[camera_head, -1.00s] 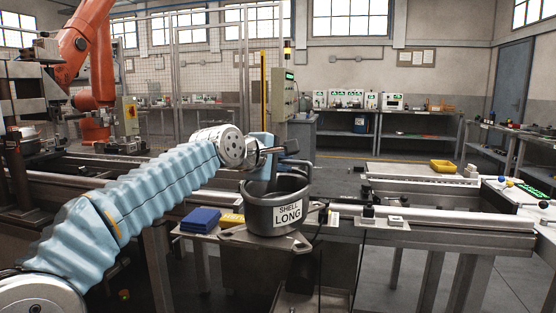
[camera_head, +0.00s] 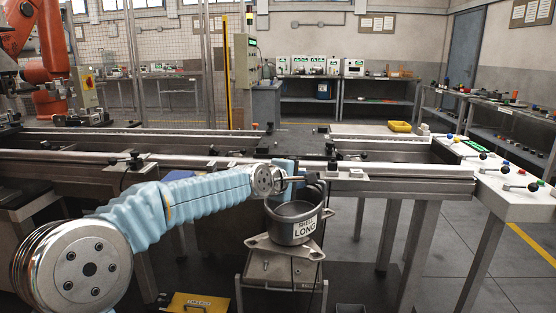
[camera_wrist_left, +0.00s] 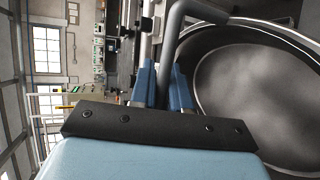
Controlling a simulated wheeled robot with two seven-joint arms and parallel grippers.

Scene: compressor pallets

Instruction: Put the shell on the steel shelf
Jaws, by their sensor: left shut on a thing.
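In the left wrist view, the blue fingers (camera_wrist_left: 162,72) close around this bar, and the shell's round rim and hollow inside (camera_wrist_left: 250,95) fill the right side. Whether the foot touches the small stand below is unclear. My right gripper is not in view.
Grey two-level shelving (camera_head: 378,101) stands by the back wall with instruments on top. A long metal conveyor bench (camera_head: 420,172) runs behind the shell, with a white worktop (camera_head: 515,205) at right. A small metal stand (camera_head: 281,272) is below the shell. Floor is free at right.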

